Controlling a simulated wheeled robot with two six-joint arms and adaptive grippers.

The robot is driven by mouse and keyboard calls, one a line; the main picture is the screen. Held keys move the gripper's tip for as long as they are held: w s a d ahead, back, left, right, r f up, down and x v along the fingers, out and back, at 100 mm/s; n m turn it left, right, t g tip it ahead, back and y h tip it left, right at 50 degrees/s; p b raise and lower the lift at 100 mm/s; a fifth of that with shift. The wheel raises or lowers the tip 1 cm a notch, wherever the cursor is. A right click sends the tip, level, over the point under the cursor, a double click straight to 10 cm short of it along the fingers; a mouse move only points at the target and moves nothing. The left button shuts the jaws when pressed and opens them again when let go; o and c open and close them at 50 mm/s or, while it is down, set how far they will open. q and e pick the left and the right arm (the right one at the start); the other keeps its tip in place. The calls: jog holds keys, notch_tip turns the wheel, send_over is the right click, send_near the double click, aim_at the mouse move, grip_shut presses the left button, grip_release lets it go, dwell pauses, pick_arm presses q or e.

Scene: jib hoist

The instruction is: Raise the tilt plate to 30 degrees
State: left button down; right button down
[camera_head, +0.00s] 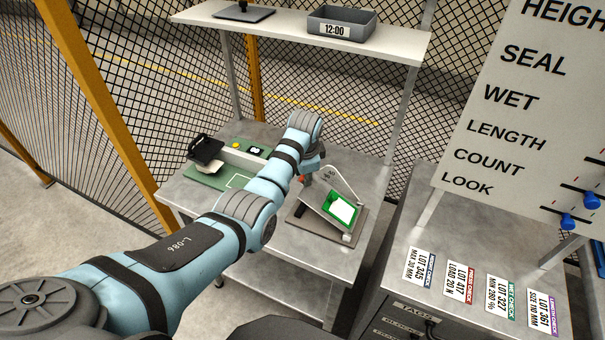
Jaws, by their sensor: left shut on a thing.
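The tilt plate (317,197) stands on the right part of the grey workbench, raised at a slant above its flat base (348,238). A white card with a green border (342,209) lies on its lower part. A pale curved scale plate (345,182) stands behind it; its markings are too small to read surely. My left gripper (307,177) is at the plate's raised upper edge, shut on it. My wrist hides most of the fingers, and a small orange-red part shows beside them. My right gripper is out of view.
A black-topped device on a green base (206,177) stands left on the workbench (172,190). A shelf (390,42) with a grey bin marked 12:00 (342,24) spans above. Mesh fencing surrounds the bench. A cabinet with several lot cards (458,285) and a sign board stand right.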

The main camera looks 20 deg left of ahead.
pick_arm(q)
jog(key=c, duration=1.4)
grip_release()
jog(key=shift+w+d, duration=0.1)
jog(key=shift+d, duration=0.3)
jog(key=shift+a, duration=0.1)
jog(key=shift+r, duration=0.3)
jog(key=v, duration=1.1)
jog(key=shift+r, duration=0.25)
